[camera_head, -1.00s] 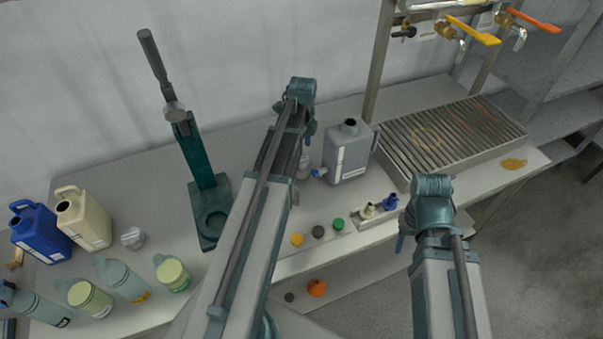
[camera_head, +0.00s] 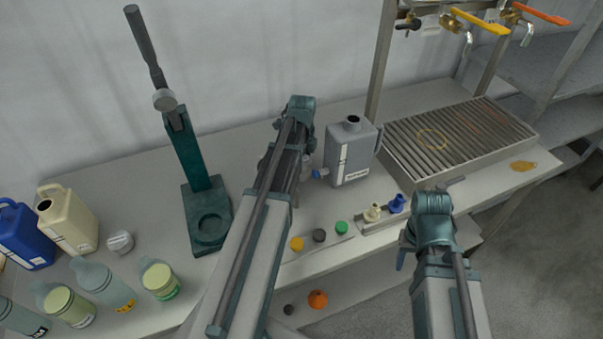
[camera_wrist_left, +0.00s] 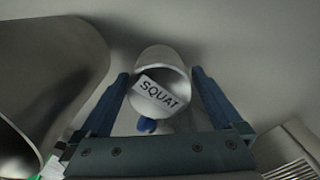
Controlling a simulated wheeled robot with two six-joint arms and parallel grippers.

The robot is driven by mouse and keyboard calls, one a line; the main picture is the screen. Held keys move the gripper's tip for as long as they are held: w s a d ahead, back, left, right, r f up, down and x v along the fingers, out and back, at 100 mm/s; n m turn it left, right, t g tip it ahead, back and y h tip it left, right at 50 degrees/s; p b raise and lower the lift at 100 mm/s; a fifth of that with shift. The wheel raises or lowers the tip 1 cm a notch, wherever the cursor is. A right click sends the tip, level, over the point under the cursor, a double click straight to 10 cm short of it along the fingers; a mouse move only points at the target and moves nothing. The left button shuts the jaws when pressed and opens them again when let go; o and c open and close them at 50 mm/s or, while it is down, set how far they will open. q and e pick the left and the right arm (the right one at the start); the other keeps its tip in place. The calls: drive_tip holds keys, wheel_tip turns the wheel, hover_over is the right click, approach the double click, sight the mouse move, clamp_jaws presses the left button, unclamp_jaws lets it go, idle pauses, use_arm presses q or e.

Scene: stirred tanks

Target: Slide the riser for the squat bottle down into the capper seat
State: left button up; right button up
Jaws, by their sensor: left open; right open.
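The riser (camera_wrist_left: 172,62) is a grey cylinder with a white label reading SQUAT, seen in the left wrist view. My left gripper (camera_wrist_left: 160,76) is open, with one blue finger on each side of the riser; I cannot tell whether they touch it. In the head view my left arm mostly hides the riser beside the grey jug. The capper (camera_head: 194,160) is a dark green stand with a raised lever, left of my left arm. Its round seat (camera_head: 211,228) in the base looks empty. My right gripper (camera_head: 403,252) is open at the table's front right, its fingers mostly hidden.
The grey jug (camera_head: 352,155) stands close to my left gripper. Coloured caps (camera_head: 319,236) lie along the front edge. Several bottles (camera_head: 100,284) and a cream jug (camera_head: 68,222) stand at the left. A slatted drain tray (camera_head: 455,140) is at the right.

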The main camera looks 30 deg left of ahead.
use_arm(q)
clamp_jaws()
idle(0.5)
drive_tip(key=shift+r, duration=0.1)
wheel_tip(320, 180, up, 10)
drive_tip(key=p, duration=1)
